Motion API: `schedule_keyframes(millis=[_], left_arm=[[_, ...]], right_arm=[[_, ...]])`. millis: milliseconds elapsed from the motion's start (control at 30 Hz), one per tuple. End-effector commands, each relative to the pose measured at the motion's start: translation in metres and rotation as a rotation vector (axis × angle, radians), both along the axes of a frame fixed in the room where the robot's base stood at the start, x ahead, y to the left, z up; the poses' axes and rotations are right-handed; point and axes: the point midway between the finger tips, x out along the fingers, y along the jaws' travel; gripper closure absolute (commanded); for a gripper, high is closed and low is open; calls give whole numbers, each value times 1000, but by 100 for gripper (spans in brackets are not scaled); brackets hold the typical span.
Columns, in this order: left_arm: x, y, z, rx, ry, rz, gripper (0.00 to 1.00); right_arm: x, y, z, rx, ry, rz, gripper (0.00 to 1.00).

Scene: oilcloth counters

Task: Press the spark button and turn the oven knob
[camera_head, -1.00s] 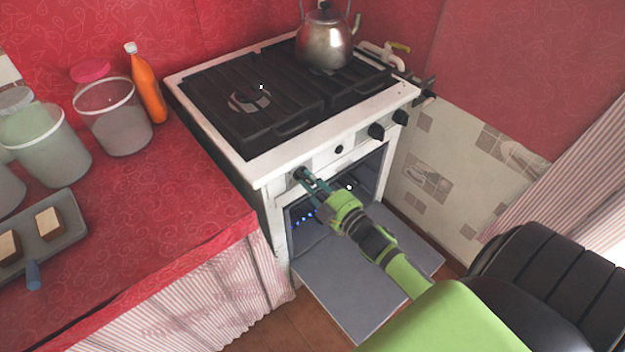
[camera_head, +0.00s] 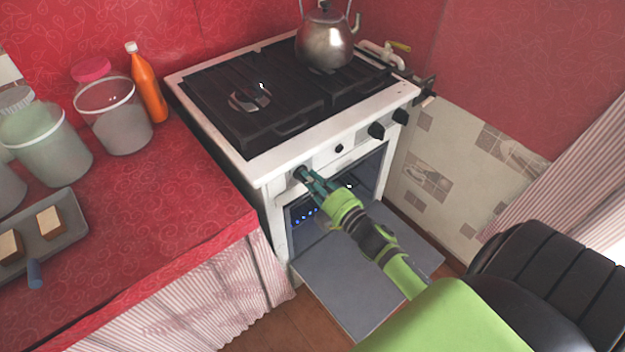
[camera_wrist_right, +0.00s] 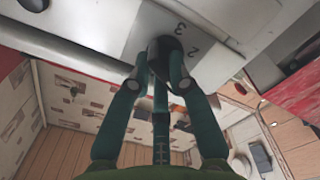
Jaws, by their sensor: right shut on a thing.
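The white stove (camera_head: 272,172) stands ahead with its oven door (camera_head: 350,285) folded down. My right gripper (camera_head: 302,174) is at the left end of the front panel, shut on the dark oven knob (camera_wrist_right: 160,44). In the right wrist view, my right gripper (camera_wrist_right: 163,62) has its fingers on either side of this knob, beside the dial numbers 2 and 3. The head view mostly hides the knob behind the fingers. A small black round button (camera_head: 339,149), apparently the spark button, sits farther right on the panel, apart from the gripper. My left gripper is out of view.
Blue flames (camera_head: 304,217) show inside the oven. Two black knobs (camera_head: 377,131) are on the panel's right. A metal kettle (camera_head: 325,42) stands on the hob. The red counter (camera_head: 170,190) at left holds jars, an orange bottle (camera_head: 147,85) and a tray (camera_head: 65,235).

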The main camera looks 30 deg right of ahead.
Motion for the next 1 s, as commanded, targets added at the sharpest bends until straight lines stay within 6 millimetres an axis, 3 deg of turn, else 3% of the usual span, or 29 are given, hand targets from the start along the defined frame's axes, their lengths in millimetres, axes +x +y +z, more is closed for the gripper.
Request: schedule_keyframes(millis=[300,333,367,400,767,1000], left_arm=[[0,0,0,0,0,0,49],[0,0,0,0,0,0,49],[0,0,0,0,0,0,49],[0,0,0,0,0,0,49],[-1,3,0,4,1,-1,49],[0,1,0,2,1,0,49]], right_arm=[[0,0,1,0,-2,1,100],[0,0,1,0,-2,1,72],[0,0,1,0,-2,1,60],[0,0,1,0,-2,1,56],[-3,0,0,1,0,0,56],[-40,-3,-1,2,3,-1,56]])
